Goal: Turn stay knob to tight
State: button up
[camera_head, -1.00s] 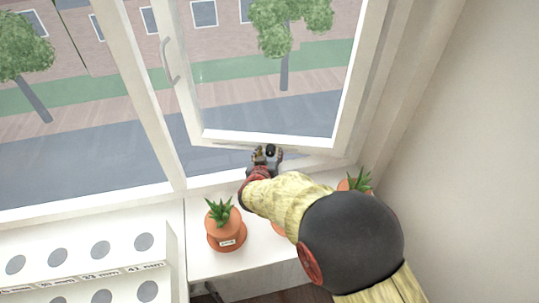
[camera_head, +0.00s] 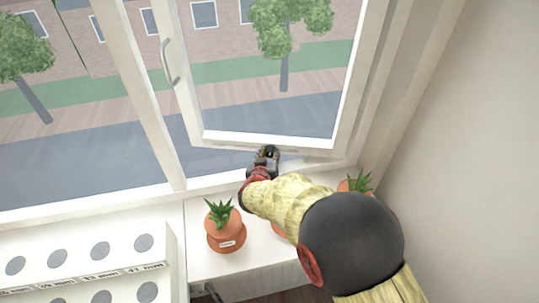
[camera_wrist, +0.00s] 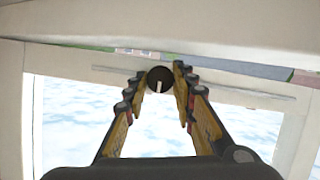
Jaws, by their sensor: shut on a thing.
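The stay knob (camera_wrist: 158,79) is a dark round knob with a pale mark on its face, in the wrist view between the tips of my gripper (camera_wrist: 159,85). The mark points roughly downward, slightly tilted. My gripper is shut on the knob. In the head view my gripper (camera_head: 267,153) is at the bottom edge of the open window sash (camera_head: 270,145); the knob is largely hidden there by the fingers. The pale stay bar (camera_wrist: 225,83) runs sideways by the knob in the wrist view.
A potted plant (camera_head: 226,228) stands on the white sill left of my arm. Another plant (camera_head: 355,182) shows partly behind my arm on the right. A white rack with round holes (camera_head: 80,262) is at lower left. A bare wall (camera_head: 470,170) bounds the right.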

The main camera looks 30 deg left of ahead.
jog(key=shift+b, duration=0.4)
jog(key=m+b, duration=0.1)
jog(key=m+y+b, duration=0.1)
jog(key=b, duration=0.1)
jog(key=shift+w+d+f+g+y+b, duration=0.1)
jog(key=shift+d+f+g+y+b, duration=0.1)
jog(key=shift+g+y+b, duration=0.1)
jog(key=m+y+b, duration=0.1)
jog(key=m+b, duration=0.1)
jog(key=b, duration=0.2)
jog(key=shift+f, duration=0.1)
jog(key=shift+d+r+m+y+b, duration=0.1)
jog(key=shift+m+y+b, duration=0.35)
jog(key=shift+m, duration=0.15)
jog(key=shift+d+r+m+y+b, duration=0.1)
jog(key=shift+m+y+b, duration=0.3)
jog(key=shift+m, duration=0.2)
jog(key=shift+m+y, duration=0.55)
jog(key=shift+m, duration=0.35)
jog(key=o, duration=1.1)
jog(key=shift+o, duration=0.2)
jog(key=shift+f, duration=0.1)
